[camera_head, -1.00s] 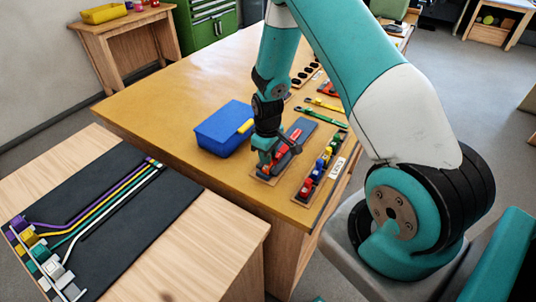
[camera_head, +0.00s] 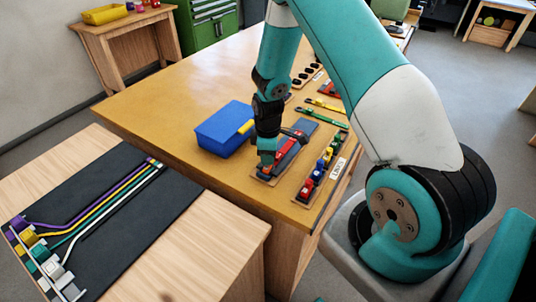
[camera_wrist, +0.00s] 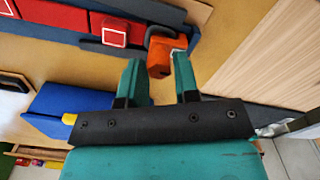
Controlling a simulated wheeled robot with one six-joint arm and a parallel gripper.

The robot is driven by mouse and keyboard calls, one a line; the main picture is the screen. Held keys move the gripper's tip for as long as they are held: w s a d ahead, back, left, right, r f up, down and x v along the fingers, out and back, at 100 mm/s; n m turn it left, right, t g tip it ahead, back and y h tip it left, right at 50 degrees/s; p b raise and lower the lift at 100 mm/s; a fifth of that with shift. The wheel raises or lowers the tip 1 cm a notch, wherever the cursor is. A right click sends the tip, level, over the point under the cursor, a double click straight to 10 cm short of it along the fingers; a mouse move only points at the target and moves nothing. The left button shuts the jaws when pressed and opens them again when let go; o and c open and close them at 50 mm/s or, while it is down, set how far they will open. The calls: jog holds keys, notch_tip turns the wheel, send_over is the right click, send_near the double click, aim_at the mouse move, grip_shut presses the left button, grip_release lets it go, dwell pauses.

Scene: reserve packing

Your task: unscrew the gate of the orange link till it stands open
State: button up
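The orange link (camera_wrist: 165,41) shows in the wrist view at the end of a dark rail, just past my fingertips. A dark piece (camera_wrist: 159,70), which looks like its gate, hangs from the orange body between the two teal fingers. My gripper (camera_wrist: 160,68) has its fingers apart, one on each side of this dark piece. A narrow gap seems to show at the right finger; I cannot tell whether the left one touches.
Red blocks (camera_wrist: 114,31) sit on the rail beside the link. A blue box (camera_head: 222,130) stands close on the left of the gripper. A board of coloured locks (camera_head: 318,176) lies close on the right. The yellow tabletop (camera_head: 170,95) farther left is clear.

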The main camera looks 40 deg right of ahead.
jog(key=o, duration=0.3)
jog(key=shift+r, duration=0.15)
notch_tip(320, 180, up, 17)
jog(key=b, duration=0.4)
jog(key=s+a+r+m+y+b, duration=0.1)
jog(key=s+a+r, duration=0.1)
jog(key=s+a, duration=0.35)
jog(key=s+a+r+y+b, duration=0.1)
jog(key=s+a+r, duration=0.2)
jog(key=a, duration=0.5)
jog(key=s+a+r+y, duration=0.1)
jog(key=s+a, duration=0.3)
jog(key=s, duration=0.3)
jog(key=s+a+m+y, duration=0.1)
jog(key=s+a, duration=0.3)
jog(key=s, duration=0.3)
jog(key=shift+a+r+b, duration=0.35)
jog(key=shift+a+r, duration=0.05)
